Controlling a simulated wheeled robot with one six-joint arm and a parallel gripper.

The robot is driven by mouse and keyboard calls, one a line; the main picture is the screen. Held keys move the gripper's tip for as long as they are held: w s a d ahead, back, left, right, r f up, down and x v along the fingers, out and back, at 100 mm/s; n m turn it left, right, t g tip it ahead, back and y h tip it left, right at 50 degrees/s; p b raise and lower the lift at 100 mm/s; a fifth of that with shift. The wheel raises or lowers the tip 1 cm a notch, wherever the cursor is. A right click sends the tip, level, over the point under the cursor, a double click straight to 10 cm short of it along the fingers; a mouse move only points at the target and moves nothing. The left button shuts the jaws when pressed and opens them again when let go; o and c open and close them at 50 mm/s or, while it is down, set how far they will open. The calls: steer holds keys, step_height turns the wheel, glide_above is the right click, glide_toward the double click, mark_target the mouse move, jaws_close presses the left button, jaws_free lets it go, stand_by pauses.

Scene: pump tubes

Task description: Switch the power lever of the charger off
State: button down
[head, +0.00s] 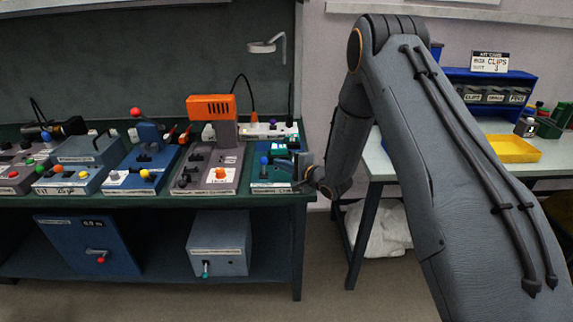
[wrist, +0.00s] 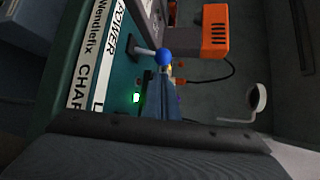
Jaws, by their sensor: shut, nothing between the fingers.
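The charger is a low teal box (head: 272,185) at the right end of the bench in the head view. In the wrist view its teal face (wrist: 118,75) shows sideways, with a white label partly reading "CHAR" and a "POWER" label. The power lever has a blue ball knob (head: 264,160) on a pale stem; the knob is also in the wrist view (wrist: 164,57), near the POWER label. A green lamp (wrist: 136,97) glows on the charger. My gripper (head: 285,163) is shut and empty. Its fingertips (wrist: 163,82) are close beside the knob; I cannot tell whether they touch.
A grey device with an orange top (head: 209,106) stands just left of the charger. Several other lever boxes fill the bench to the left. A white table with a yellow tray (head: 512,149) is on the right.

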mark_target(264, 164)
steer(key=shift+p+x, duration=0.45)
steer(key=shift+x, duration=1.8)
